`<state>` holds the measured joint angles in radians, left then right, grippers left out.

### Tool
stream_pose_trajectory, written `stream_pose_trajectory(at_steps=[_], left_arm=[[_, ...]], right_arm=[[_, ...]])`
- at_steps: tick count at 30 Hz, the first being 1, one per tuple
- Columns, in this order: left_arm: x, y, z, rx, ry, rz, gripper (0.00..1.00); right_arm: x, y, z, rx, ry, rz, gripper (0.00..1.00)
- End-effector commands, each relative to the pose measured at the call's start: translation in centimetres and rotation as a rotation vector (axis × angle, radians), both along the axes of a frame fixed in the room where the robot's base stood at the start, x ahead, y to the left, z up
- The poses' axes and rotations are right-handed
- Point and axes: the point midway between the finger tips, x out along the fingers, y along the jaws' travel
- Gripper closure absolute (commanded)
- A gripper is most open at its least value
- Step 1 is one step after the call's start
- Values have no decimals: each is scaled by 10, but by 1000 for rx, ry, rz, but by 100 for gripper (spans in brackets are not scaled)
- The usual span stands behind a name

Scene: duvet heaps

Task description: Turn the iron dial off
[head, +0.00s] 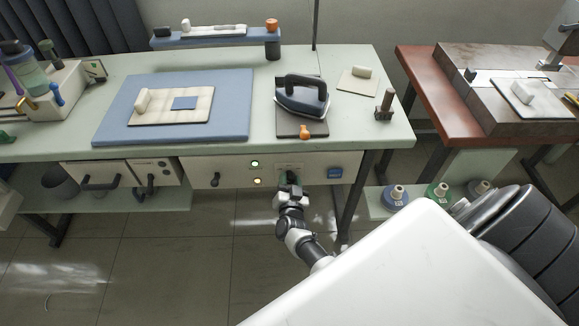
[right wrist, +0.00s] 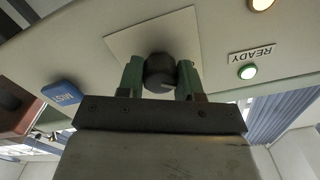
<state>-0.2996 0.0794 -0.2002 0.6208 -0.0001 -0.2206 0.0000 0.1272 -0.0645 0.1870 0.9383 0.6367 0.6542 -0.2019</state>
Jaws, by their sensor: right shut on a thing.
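The iron dial is a dark round knob (right wrist: 160,72) on a pale square plate (right wrist: 124,42) on the table's front panel; in the head view my gripper mostly hides it. My right gripper (head: 290,180) is at the panel below the iron. In the right wrist view its green-tipped fingers (right wrist: 161,80) stand on either side of the knob, shut on it. The iron (head: 302,96) rests on a dark pad on the tabletop. A green light (right wrist: 248,72) by the READY label and an amber light (head: 257,181) are lit. My left gripper is not in view.
A blue button (head: 335,173) is on the panel right of the dial. A table leg (head: 352,195) stands to the right of my arm. Spools (head: 437,192) sit on a low shelf further right.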

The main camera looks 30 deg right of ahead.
Motion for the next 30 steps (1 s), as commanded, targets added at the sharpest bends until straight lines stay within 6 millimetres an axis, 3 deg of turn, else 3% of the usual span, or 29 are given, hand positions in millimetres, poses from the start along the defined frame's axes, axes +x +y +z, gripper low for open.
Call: stream_pose_trajectory(at_steps=[23,24,29,30], left_arm=[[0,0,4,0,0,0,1],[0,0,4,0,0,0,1],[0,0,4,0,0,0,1],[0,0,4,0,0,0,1]], right_arm=[[-1,1,-2,-92,62,2,88],[-1,1,-2,-92,62,2,63],[-1,1,-1,-92,60,1,39],[-1,1,-1,-92,60,1,39]])
